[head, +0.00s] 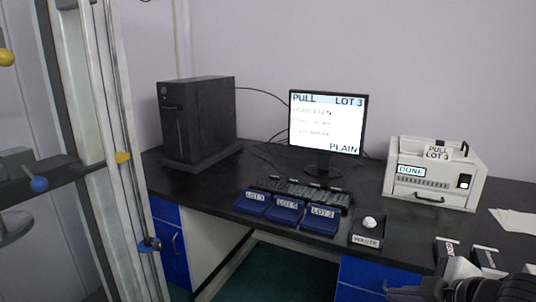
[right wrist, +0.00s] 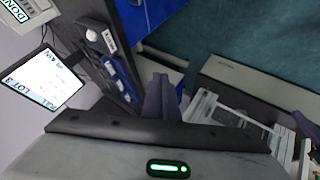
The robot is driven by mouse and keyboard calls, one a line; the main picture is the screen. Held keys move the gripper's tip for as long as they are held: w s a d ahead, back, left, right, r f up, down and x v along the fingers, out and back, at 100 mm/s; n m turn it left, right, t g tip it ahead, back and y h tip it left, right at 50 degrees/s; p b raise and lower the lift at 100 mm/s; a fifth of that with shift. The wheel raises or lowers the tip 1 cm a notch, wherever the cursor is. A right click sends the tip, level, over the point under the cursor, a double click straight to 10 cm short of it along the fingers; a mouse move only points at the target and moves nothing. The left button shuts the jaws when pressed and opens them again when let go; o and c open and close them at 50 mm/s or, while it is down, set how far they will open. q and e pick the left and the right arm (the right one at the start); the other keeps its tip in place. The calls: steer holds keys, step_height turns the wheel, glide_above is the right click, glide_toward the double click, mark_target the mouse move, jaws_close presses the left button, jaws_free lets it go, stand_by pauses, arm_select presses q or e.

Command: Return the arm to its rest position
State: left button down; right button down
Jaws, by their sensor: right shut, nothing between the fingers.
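My right gripper (head: 408,291) shows at the bottom right of the head view, with the dark arm behind it, in front of the desk's front edge. In the right wrist view its fingers (right wrist: 160,97) are together and hold nothing. They are apart from the blue trays and the desk. My left gripper is not in view. The white rheometer box (head: 432,174) stands at the desk's right, its display reading DONE and its label PULL LOT 3.
The black desk (head: 410,218) carries a monitor (head: 326,122) reading PULL LOT 3 PLAIN, a dark computer tower (head: 199,120), a keyboard (head: 300,192), blue lot trays (head: 285,210) and a WASTE tray (head: 366,241) holding a white lump. A tall frame (head: 122,120) stands at left.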

steer(key=s+a+f+m+y, duration=0.1)
steer(key=s+a+f+m, duration=0.15)
steer(key=f, duration=0.55)
steer(key=s+a+f+m+y, duration=0.1)
steer(key=a+f+m, duration=0.1)
steer(key=a+f, duration=0.35)
steer(key=s+f+m+h, duration=0.2)
steer(key=s+f+m, duration=0.3)
steer(key=s+f, duration=1.2)
steer(key=shift+a, duration=0.4)
